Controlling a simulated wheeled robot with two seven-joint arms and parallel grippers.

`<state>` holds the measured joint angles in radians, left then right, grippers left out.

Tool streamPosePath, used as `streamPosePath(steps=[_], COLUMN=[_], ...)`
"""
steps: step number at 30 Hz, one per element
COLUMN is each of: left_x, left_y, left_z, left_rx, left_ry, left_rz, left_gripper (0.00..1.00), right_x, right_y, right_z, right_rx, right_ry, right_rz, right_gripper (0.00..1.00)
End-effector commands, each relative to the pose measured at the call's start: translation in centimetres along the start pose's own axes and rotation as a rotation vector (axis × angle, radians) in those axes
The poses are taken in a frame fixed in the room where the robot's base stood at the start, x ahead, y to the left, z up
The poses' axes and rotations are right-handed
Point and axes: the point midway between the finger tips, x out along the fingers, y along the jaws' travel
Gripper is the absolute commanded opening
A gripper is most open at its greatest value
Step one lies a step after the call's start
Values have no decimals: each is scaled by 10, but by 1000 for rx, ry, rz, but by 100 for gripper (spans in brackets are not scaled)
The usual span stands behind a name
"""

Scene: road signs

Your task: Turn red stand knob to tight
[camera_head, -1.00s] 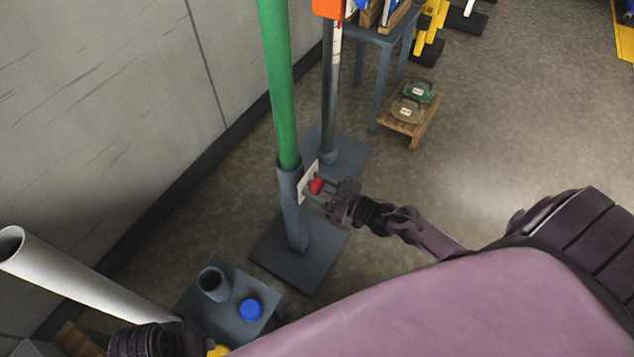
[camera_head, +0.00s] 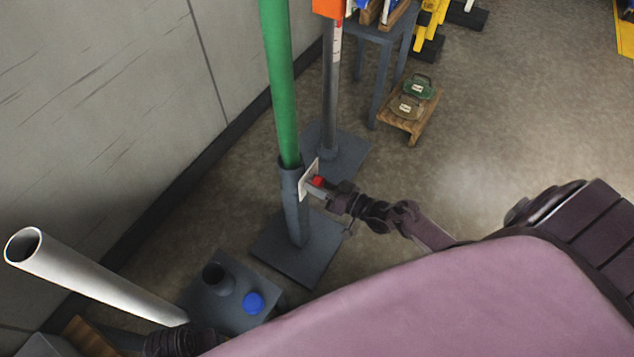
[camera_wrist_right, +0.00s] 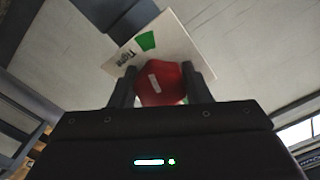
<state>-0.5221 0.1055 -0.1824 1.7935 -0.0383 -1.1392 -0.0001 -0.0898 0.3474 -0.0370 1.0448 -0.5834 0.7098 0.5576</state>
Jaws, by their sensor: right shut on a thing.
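The red knob (camera_head: 318,181) sits on the side of a grey stand (camera_head: 293,205) that holds an upright green pole (camera_head: 279,85). My right gripper (camera_head: 326,187) is shut on the knob. In the right wrist view the red knob (camera_wrist_right: 162,84) is between the two dark fingers (camera_wrist_right: 161,88), with a pale mark on its face. Behind it a white plate (camera_wrist_right: 165,45) carries a green patch and a word that looks like "Tight"; the knob hides part of the plate. The white plate also shows in the head view (camera_head: 308,180).
A white tube (camera_head: 95,280) slants at the lower left, beside a grey base (camera_head: 230,310) with a short socket and a blue knob (camera_head: 253,303). Another pole (camera_head: 330,95) stands behind. A wooden platform (camera_head: 412,125) holds weights.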

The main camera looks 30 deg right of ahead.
Motion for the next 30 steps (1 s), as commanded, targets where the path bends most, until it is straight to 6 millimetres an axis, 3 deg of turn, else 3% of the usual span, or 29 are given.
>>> streamPosePath(steps=[16,17,21,30], left_x=[2,2,2,2], left_y=[0,0,0,0], left_z=[0,0,0,0], left_rx=[-1,-1,-1,-1], left_ry=[2,2,2,2], left_rz=[-1,-1,-1,0], left_gripper=[68,68,68,68], right_x=[-1,-1,-1,-1], right_y=[0,0,0,0], right_z=[2,2,2,1], right_rx=[28,28,27,26], right_ry=[-5,-5,-4,-2], right_rz=[2,2,1,1], right_gripper=[20,44,63,65])
